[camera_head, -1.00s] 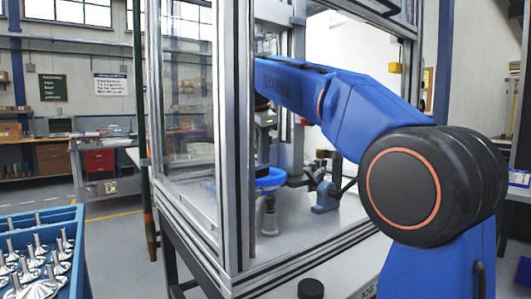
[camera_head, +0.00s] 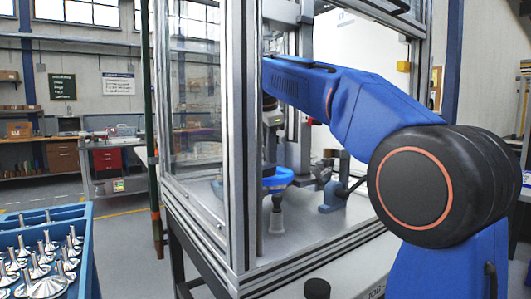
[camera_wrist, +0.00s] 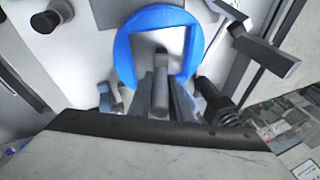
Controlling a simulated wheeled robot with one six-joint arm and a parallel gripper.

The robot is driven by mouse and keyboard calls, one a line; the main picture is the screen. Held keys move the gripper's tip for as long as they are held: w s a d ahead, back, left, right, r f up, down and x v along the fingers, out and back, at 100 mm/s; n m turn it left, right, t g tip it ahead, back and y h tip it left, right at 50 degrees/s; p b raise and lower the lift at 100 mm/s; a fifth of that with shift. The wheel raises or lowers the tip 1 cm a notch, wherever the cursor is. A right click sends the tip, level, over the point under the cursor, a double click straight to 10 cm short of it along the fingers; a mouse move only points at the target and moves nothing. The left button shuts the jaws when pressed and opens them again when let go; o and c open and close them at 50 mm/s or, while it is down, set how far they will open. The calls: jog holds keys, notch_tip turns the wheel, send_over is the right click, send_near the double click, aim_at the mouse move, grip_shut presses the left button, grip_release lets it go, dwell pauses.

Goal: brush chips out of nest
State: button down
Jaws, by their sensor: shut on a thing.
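The nest (camera_wrist: 127,58) is a blue round plate with a square opening in the wrist view. Its blue edge also shows inside the machine in the head view (camera_head: 278,180). My gripper (camera_wrist: 161,98) is shut on a grey rod-like thing (camera_wrist: 160,68), seemingly the brush handle, which overlaps the square opening in the wrist view. The bristles and any chips cannot be made out. In the head view my gripper is mostly hidden behind the machine's frame post. Whether the brush touches the nest cannot be told.
A framed enclosure with clear panels and a post (camera_head: 243,140) surrounds my forearm. A grey clamp-like fixture (camera_wrist: 258,48) stands right of the nest, with a dark ribbed part (camera_wrist: 215,98) nearby. A blue crate (camera_head: 88,245) of metal parts stands at left.

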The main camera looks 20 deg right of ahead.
jog(key=shift+w+d+f, duration=0.1)
jog(key=shift+w+d, duration=0.15)
jog(key=shift+d, duration=0.45)
jog(key=shift+s+a, duration=0.25)
jog(key=shift+a, duration=0.45)
jog(key=shift+s+a, duration=0.2)
jog(key=shift+a, duration=0.45)
jog(key=shift+s+a, duration=0.25)
jog(key=shift+a, duration=0.45)
jog(key=shift+w+d, duration=0.25)
jog(key=shift+d, duration=0.45)
jog(key=shift+w+d, duration=0.2)
jog(key=shift+d, duration=0.45)
jog(key=shift+w+d, duration=0.25)
jog(key=shift+d, duration=0.45)
jog(key=shift+s+a, duration=1.6)
jog(key=shift+a, duration=0.2)
jog(key=shift+w+d, duration=0.25)
jog(key=shift+d, duration=0.45)
jog(key=shift+w+d, duration=0.2)
jog(key=shift+d, duration=0.5)
jog(key=shift+w+d, duration=0.25)
jog(key=shift+d, duration=0.45)
notch_tip(320, 180, up, 6)
